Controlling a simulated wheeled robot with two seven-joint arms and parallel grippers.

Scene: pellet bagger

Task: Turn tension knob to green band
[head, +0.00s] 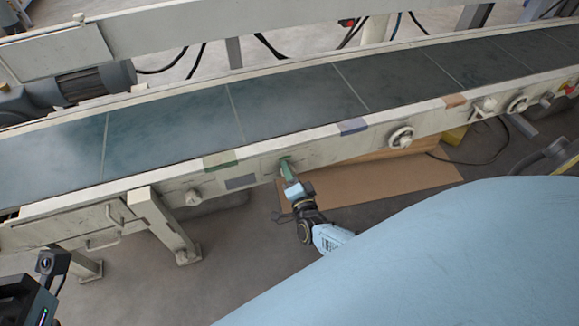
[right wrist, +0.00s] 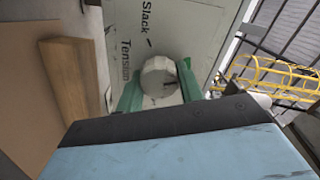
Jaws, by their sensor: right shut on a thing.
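The tension knob (right wrist: 160,77) is a pale, faceted round knob on a light panel (right wrist: 190,25) printed with "Slack" and "Tension" in the right wrist view. My right gripper (right wrist: 158,84) has green fingers on both sides of the knob and is shut on it. A small dark mark sits on the panel beside the knob. I cannot make out a green band on the dial. In the head view my right gripper (head: 287,168) reaches the side of the conveyor frame, and its fingers hide the knob. Of my left arm only dark parts show at the lower left; its gripper is out of view.
The conveyor belt (head: 300,92) runs across above the frame rail, which carries green (head: 221,159), blue (head: 352,126) and orange (head: 455,101) patches. Other knobs (head: 401,137) stick out along the rail. A cardboard sheet (head: 375,187) lies on the floor below.

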